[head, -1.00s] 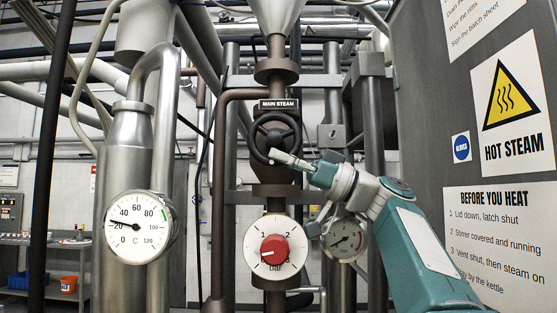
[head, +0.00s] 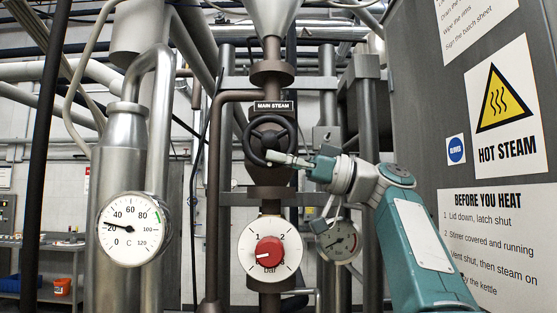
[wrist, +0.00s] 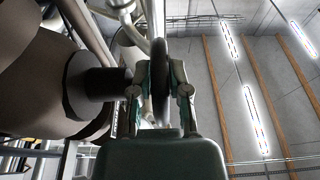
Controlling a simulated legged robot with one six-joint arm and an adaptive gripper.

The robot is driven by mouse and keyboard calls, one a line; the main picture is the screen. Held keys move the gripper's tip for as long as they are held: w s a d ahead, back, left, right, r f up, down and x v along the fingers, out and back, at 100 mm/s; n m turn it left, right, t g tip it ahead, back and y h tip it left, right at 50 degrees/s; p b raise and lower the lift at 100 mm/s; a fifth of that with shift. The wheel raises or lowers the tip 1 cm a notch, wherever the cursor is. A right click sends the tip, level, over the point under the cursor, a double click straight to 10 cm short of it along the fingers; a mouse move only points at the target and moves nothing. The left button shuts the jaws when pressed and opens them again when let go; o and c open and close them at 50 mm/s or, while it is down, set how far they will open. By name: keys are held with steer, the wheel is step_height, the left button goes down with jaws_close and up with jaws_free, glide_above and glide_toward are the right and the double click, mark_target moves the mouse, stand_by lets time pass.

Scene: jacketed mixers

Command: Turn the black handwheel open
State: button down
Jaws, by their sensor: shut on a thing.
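The black handwheel (head: 270,122) is mounted on the brown steam pipe, under the "MAIN STEAM" label (head: 273,106). In the head view my gripper (head: 272,157) reaches in from the right and meets the wheel's lower rim. In the wrist view the handwheel (wrist: 160,85) shows edge-on, and its rim runs between the two fingers of my gripper (wrist: 160,75). The fingers are shut on the rim. The dark valve stem (wrist: 98,84) joins the wheel from the left. The fingertips hide part of the rim in the head view.
A red knob on a white bar dial (head: 270,252) sits below the wheel. A temperature gauge (head: 130,228) is on the left, and a smaller gauge (head: 339,241) hangs below my wrist. A grey panel with signs (head: 450,100) stands close on the right.

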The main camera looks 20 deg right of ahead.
steer(key=c, duration=0.6)
jaws_free()
steer(key=shift+w, duration=0.1)
steer(key=v, duration=1.2)
steer(key=shift+d+f, duration=0.1)
